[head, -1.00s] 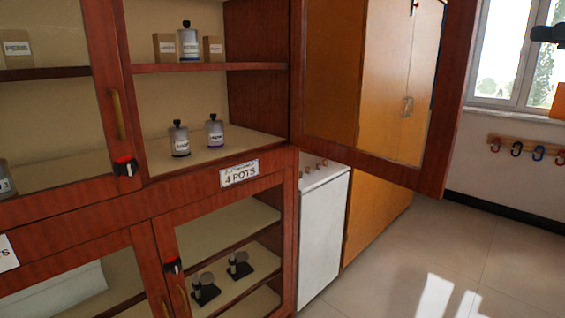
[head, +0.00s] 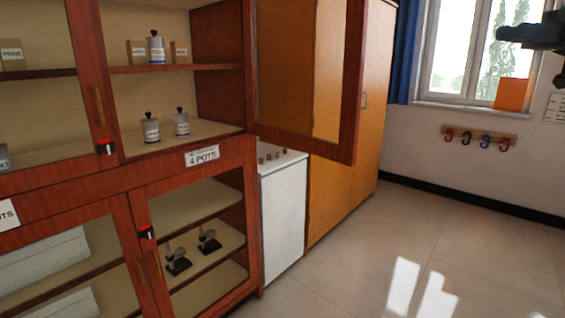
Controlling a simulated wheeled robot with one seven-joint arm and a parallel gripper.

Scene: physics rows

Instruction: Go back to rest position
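My gripper (head: 515,38) shows as a dark shape at the upper right edge of the head view, in front of the window. Only its end is in the picture, and its fingers are too dark and small to tell apart. I see nothing hanging from it. It is well away from the wooden cabinet (head: 100,185) on the left. The cabinet's upper right glass door (head: 355,85) stands open, swung out to the right.
Bottles (head: 151,128) and small boxes stand on the cabinet shelves. A white unit (head: 283,215) and a yellow wardrobe (head: 345,150) stand beyond it. A hook rail (head: 478,137) is on the far wall. The tiled floor (head: 390,250) at the right is clear.

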